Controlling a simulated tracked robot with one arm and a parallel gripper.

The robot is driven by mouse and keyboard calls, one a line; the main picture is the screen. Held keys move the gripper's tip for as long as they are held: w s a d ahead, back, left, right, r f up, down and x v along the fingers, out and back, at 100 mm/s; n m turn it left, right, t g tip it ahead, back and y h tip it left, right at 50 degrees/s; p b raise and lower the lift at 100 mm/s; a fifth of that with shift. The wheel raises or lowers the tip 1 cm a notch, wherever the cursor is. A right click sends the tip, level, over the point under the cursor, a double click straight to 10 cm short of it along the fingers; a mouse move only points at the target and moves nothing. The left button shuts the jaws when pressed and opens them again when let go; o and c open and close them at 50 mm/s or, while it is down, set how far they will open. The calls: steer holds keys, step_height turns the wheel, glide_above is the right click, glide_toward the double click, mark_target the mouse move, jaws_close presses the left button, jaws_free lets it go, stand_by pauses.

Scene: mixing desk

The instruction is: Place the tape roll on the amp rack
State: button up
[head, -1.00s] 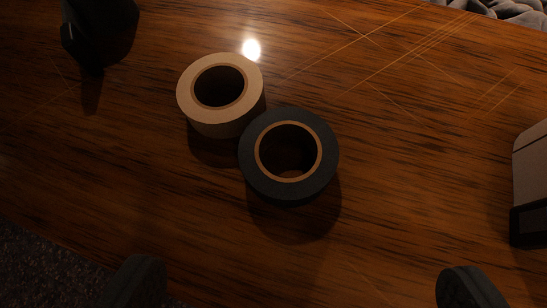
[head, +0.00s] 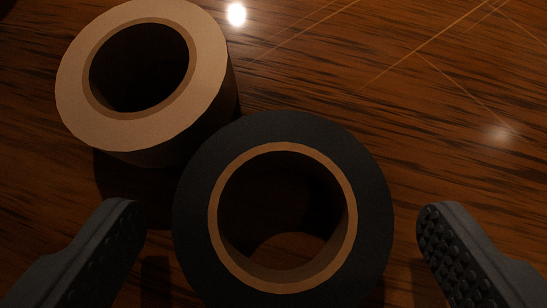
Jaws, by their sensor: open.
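Two tape rolls lie flat on the wooden desk. The black roll (head: 375,205), with a tan inner ring, is at the bottom centre of the view. The beige roll (head: 210,55) is up and left of it, close beside the black one. My gripper (head: 280,222) is open, with one ridged dark finger left of the black roll and the other right of it. Neither finger visibly touches it. The left finger is just below the beige roll in the picture. The amp rack cannot be made out in the current view.
The dark wooden desk (head: 440,110) is clear to the upper right, with thin scratches and bright light reflections. The beige roll takes up the upper left, near the left finger.

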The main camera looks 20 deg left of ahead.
steer(key=shift+w+f, duration=0.4)
steer(key=shift+f, duration=0.1)
steer(key=c, duration=1.2)
steer(key=shift+o, duration=0.2)
steer(key=shift+r, duration=0.2)
